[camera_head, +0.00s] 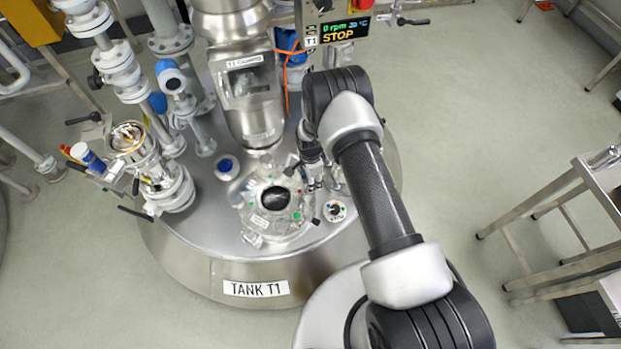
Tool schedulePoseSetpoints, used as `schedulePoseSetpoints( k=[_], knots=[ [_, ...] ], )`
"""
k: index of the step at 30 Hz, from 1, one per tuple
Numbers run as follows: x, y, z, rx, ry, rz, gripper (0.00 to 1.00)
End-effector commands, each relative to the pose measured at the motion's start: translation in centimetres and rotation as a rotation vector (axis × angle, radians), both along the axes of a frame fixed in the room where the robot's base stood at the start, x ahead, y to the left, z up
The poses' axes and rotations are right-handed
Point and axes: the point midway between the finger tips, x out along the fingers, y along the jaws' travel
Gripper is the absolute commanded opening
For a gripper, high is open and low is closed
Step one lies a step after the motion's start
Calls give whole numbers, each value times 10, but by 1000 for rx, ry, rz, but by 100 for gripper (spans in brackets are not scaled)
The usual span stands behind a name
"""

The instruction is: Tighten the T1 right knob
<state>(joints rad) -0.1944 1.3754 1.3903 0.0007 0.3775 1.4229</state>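Tank T1 (230,275) is a round steel vessel with a "TANK T1" label on its front. A round hatch cover (255,218) with a dark sight glass (275,198) sits on its top. A small black knob (316,221) shows at the hatch's right edge, near a green mark. I cannot tell for sure whether it is the right knob. My gripper (314,182) points down just right of the hatch, beside its upper right edge. My arm partly covers it. Its fingers are too small and dark to tell their opening or any contact.
A control panel (340,30) reading "0 rpm" and "STOP" stands behind my arm. The steel agitator column (250,90) rises close to my gripper's left. Pipes and valves (165,190) crowd the left. A steel cart (560,215) stands right, with open floor between.

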Motion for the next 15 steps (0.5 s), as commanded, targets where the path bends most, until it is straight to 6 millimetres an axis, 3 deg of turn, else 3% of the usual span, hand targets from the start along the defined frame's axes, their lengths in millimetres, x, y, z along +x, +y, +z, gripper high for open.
schedulePoseSetpoints(
  k=[15],
  knots=[
    [4, 0, 3, 2, -9, -490, 18]
  ],
)
